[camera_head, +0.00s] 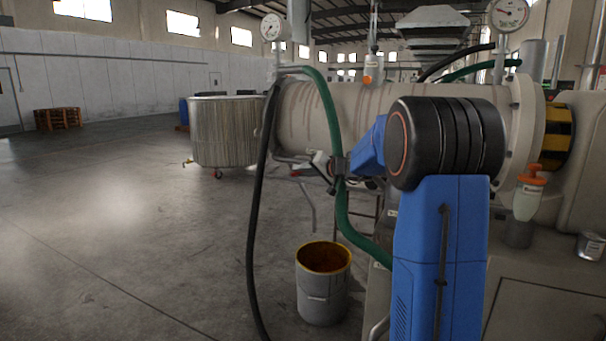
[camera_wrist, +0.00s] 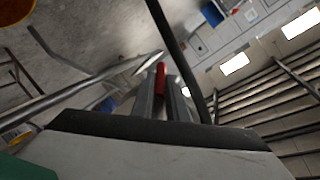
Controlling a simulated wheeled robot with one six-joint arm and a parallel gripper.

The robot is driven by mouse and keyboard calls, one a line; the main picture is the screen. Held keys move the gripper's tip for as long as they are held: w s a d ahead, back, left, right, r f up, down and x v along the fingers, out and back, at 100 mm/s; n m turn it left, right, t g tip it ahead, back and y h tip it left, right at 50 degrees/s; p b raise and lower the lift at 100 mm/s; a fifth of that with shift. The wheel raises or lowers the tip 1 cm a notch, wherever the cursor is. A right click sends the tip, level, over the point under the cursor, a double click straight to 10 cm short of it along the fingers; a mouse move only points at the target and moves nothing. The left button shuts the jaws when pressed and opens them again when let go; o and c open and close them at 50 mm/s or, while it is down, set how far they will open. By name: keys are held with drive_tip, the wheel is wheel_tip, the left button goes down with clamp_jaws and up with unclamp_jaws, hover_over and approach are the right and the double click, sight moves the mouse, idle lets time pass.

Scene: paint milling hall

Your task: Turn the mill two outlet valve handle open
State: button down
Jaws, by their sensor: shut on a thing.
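The red valve handle (camera_wrist: 160,78) shows in the wrist view as a narrow red bar between the two grey fingers of my gripper (camera_wrist: 163,92). My gripper is shut on it, and the fingers hide part of it. In the head view my gripper (camera_head: 327,178) is small, at the near underside of the left end of a beige horizontal mill drum (camera_head: 300,115). The handle cannot be made out clearly there. How far the handle is turned cannot be told.
A green hose (camera_head: 326,110) and a black hose (camera_head: 258,215) hang close by my gripper. An open grey bucket (camera_head: 322,300) with brown contents stands on the floor below. A ribbed metal vat (camera_head: 224,130) stands behind at left.

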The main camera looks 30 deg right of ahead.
drive_tip(key=t, duration=0.1)
drive_tip(key=r+m+t+y, duration=0.1)
drive_tip(key=t, duration=0.1)
drive_tip(key=shift+w+a, duration=0.1)
drive_tip(key=shift+w, duration=0.05)
drive_tip(key=shift+r+m+t+y, duration=0.4)
drive_tip(key=shift+r+t+y, duration=0.1)
drive_tip(key=shift+t, duration=0.6)
drive_tip(key=shift+r, duration=0.1)
drive_tip(key=c, duration=1.7)
unclamp_jaws()
drive_tip(key=shift+a, duration=0.1)
drive_tip(key=shift+c, duration=0.2)
